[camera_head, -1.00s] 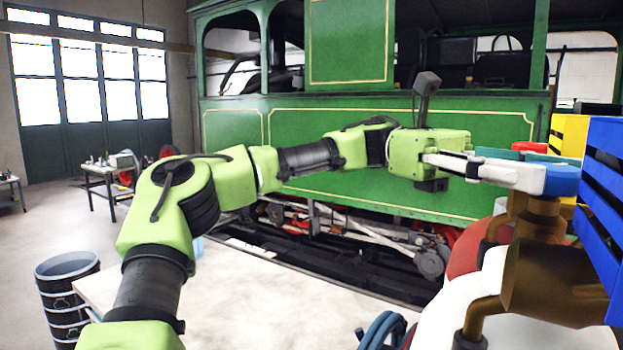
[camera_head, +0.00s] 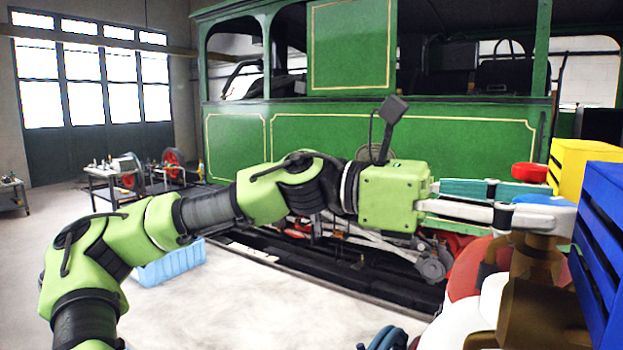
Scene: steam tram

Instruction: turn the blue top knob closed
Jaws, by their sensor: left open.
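The blue top knob (camera_head: 545,200) sits on top of a brown, brass-like valve body (camera_head: 540,262) at the right. My left gripper (camera_head: 540,206) reaches in from the left at knob height. It is open, with a teal finger on the far side of the knob and a pale finger on the near side. The fingers partly cover the knob, and I cannot tell whether they touch it. A red knob (camera_head: 529,172) shows just behind the far finger. My right gripper is out of view.
A blue crate (camera_head: 599,235) and a yellow crate (camera_head: 588,165) stand close to the right of the knob. Red and white rounded tanks surround the valve. The green steam tram (camera_head: 400,125) fills the background. A light-blue crate (camera_head: 170,264) lies on the floor at left.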

